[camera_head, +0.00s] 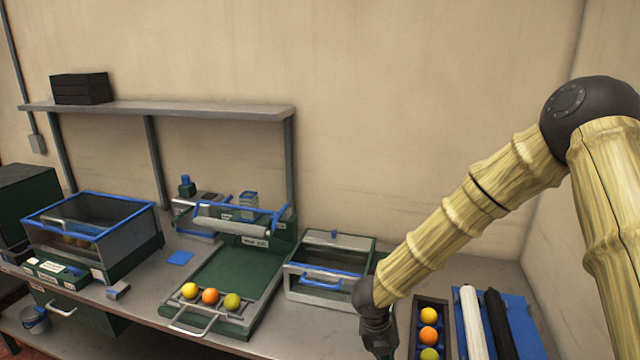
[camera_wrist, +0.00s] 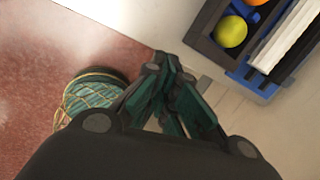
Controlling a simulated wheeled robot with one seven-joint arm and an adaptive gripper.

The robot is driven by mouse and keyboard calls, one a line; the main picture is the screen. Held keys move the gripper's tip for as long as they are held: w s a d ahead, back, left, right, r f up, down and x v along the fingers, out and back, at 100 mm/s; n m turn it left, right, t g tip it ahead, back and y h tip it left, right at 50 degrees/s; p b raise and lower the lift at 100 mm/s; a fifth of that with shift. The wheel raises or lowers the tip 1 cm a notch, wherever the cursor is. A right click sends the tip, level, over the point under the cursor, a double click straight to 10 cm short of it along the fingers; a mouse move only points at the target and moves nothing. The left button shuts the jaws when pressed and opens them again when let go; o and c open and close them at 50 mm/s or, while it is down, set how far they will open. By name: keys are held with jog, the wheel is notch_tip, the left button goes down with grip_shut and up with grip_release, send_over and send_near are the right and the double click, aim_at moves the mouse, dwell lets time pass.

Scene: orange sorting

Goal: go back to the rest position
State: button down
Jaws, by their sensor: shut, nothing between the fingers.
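My gripper (camera_head: 378,335) hangs at the bottom of the head view, left of a dark narrow tray (camera_head: 446,312). Its lower end is cut off by the picture edge. In the wrist view my gripper (camera_wrist: 176,98) shows its teal fingers shut and empty, near the bench's front edge. The dark tray holds a yellow ball (camera_head: 428,315), an orange ball (camera_head: 429,334) and a yellow-green ball (camera_head: 429,353). The yellow-green ball also shows in the wrist view (camera_wrist: 230,31), apart from my fingers.
A green tray (camera_head: 228,270) with three balls along its front stands mid-bench. A clear-sided bin (camera_head: 330,252) is right of it; a blue-rimmed box (camera_head: 128,240) is left. White and black bars lie on a blue mat (camera_head: 520,310) at right. A shelf (camera_head: 190,108) runs behind.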

jog(key=s+d+f+n+t+b, duration=0.1)
jog(key=s+d+f+n, duration=0.2)
jog(key=s+f+n, duration=0.45)
jog(key=s+d+f+n+t+b, duration=0.15)
jog(key=s+d+f+n, duration=0.3)
jog(key=f+n, duration=0.6)
jog(key=s+f+n+g+y+b, duration=0.1)
jog(key=s+f+n, duration=0.3)
jog(key=s+n, duration=0.5)
jog(key=s+f+n+g+y+b, duration=0.1)
jog(key=s+f+n, duration=0.3)
jog(key=s+n, duration=0.5)
jog(key=s+a+g, duration=0.1)
jog(key=s, duration=0.4)
jog(key=shift+f+y+b, duration=0.3)
jog(key=shift+y+b, duration=0.05)
jog(key=shift+y, duration=0.05)
